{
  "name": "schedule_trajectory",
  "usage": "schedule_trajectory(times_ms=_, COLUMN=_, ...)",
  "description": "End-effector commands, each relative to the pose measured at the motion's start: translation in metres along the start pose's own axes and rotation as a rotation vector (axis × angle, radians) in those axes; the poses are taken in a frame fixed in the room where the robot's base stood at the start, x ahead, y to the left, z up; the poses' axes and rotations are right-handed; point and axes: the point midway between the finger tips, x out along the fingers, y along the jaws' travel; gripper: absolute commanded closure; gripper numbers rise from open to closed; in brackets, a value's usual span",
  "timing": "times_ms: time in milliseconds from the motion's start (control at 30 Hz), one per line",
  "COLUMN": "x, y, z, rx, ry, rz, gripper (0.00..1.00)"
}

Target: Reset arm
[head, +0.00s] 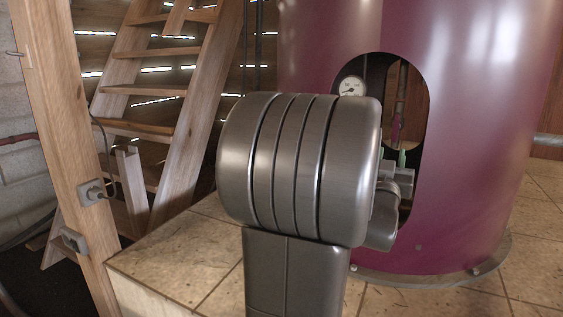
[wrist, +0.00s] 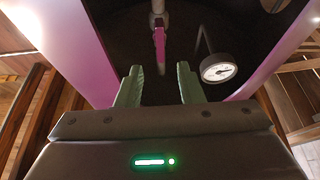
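My gripper (wrist: 158,88) shows in the wrist view with its two green fingers spread apart and nothing between them. Beyond the fingers is a pink lever or handle (wrist: 160,45) hanging from a metal fitting; it appears apart from the fingers. In the head view my arm's large grey joint covers the middle, and only a bit of green finger (head: 402,158) shows in front of the oval opening.
A large purple vessel (head: 470,120) with an oval opening stands on a tiled platform (head: 170,255). Wooden stairs (head: 150,90) and a post (head: 65,130) with sockets stand left.

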Motion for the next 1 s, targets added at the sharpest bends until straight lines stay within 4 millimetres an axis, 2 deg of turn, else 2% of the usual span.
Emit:
schedule_trajectory(times_ms=100, x=-0.017, y=0.0, z=0.0, rx=0.0, ry=-0.001, rz=0.0, gripper=0.66)
schedule_trajectory(times_ms=900, x=0.127, y=0.0, z=0.0, rx=0.001, ry=0.003, rz=0.001, gripper=0.66)
schedule_trajectory(times_ms=1000, x=0.126, y=-0.001, z=-0.006, rx=0.084, ry=0.001, rz=0.033, gripper=0.66)
